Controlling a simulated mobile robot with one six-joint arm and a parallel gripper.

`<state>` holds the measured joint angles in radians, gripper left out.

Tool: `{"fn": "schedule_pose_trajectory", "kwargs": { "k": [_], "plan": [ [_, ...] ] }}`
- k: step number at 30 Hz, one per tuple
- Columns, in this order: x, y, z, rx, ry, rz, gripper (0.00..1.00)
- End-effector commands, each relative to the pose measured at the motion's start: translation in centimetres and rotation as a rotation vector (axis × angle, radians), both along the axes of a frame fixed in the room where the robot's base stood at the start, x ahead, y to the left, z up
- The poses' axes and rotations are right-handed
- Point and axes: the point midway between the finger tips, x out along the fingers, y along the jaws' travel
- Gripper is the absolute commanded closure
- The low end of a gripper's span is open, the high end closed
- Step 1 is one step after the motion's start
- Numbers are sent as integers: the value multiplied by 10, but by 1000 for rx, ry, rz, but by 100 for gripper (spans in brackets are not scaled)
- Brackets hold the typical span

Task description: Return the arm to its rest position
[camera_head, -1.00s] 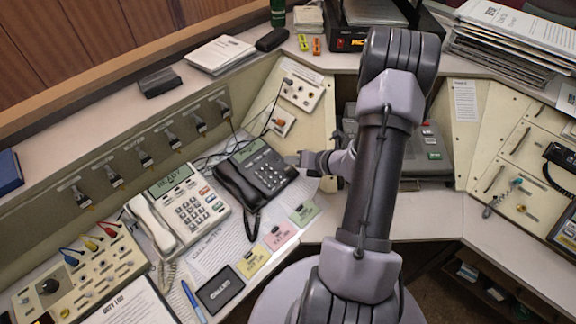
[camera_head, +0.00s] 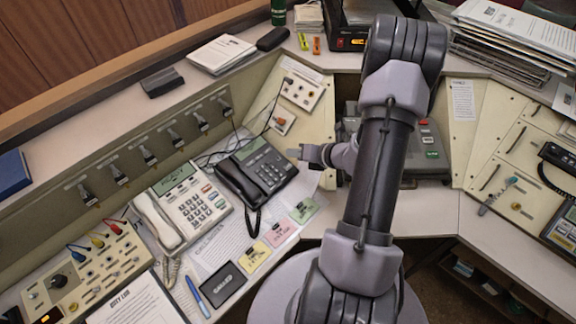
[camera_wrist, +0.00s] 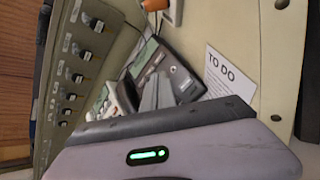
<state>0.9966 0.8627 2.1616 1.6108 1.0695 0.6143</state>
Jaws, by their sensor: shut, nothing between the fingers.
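My arm rises from the bottom centre of the head view and bends over the console. My gripper (camera_head: 294,153) points left from behind the upper arm, just right of the black phone (camera_head: 257,174). It is shut and empty, and apart from the phone as far as I can tell. In the wrist view the closed grey fingers (camera_wrist: 158,95) show in front of the black phone (camera_wrist: 165,70). Part of my wrist is hidden behind the arm link in the head view.
A white phone (camera_head: 190,212) stands left of the black one. Coloured notes (camera_head: 280,233) lie on the desk. A panel with an orange knob (camera_head: 281,121) stands behind the gripper. A grey device (camera_head: 425,150) is behind my arm. The desk at right (camera_head: 430,212) is clear.

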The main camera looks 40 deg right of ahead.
Motion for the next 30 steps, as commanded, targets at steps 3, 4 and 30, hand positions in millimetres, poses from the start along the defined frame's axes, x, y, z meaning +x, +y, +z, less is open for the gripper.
{"fn": "schedule_pose_trajectory", "kwargs": {
  "k": [3, 4, 30],
  "plan": [
    [0, 0, 0, 0, 0, 0, 100],
    [0, 0, 0, 0, 0, 0, 100],
    [-163, 308, 276, 1967, 517, -2172, 100]
  ]
}}
